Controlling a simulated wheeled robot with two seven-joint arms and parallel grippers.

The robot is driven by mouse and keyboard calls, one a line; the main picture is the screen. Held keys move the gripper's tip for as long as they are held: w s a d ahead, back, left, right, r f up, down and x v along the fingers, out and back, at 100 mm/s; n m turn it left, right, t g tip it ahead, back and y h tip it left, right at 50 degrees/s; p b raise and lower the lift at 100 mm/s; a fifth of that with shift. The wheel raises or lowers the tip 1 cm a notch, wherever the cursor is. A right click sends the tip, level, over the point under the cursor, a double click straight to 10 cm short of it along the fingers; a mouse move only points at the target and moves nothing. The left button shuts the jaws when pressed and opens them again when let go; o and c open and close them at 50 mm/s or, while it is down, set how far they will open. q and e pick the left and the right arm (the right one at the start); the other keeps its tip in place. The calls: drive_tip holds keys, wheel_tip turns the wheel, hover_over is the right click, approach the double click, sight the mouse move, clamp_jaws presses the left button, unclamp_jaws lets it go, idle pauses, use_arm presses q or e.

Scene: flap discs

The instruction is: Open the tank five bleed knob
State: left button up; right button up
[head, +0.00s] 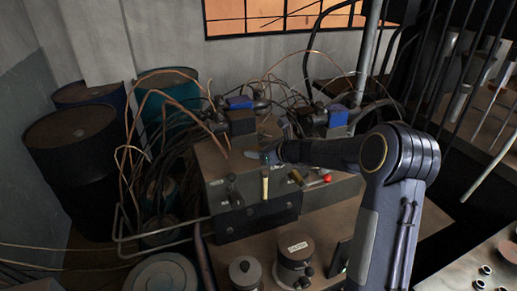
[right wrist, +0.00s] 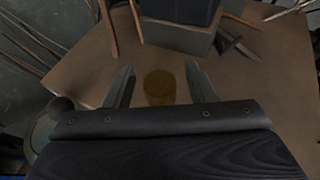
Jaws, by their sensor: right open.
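My right gripper (head: 265,157) reaches in from the right over the top of a grey metal box (head: 228,170). In the right wrist view the same gripper (right wrist: 160,78) is open, with a round brass-yellow knob (right wrist: 159,87) between its fingers. The fingers stand apart from the knob on both sides. In the head view, a yellow-topped handle (head: 265,183), a brass knob (head: 297,178) and a red-ended lever (head: 327,178) are on or by the box. I cannot read a tank number on any of them. My left gripper is not in view.
Copper pipes and dark hoses crowd behind the box, by blue valve bodies (head: 239,102). A labelled round canister (head: 295,262) stands in front. Dark drums (head: 75,150) stand at left. A brown surface (head: 345,220) right of the box is partly clear.

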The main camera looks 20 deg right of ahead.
drive_tip(key=c, duration=1)
drive_tip(key=shift+o, duration=0.2)
drive_tip(key=shift+n+y, duration=0.3)
drive_tip(key=shift+y, duration=0.1)
drive_tip(key=n+g+y, duration=0.4)
drive_tip(key=n, duration=0.1)
drive_tip(key=shift+d+n+g+y, duration=0.1)
drive_tip(key=shift+n+g+y, duration=0.2)
drive_tip(key=shift+y, duration=0.1)
drive_tip(key=n+g+y, duration=0.2)
drive_tip(key=n+g, duration=0.2)
drive_tip(key=shift+n+g, duration=0.4)
drive_tip(key=shift+g, duration=0.1)
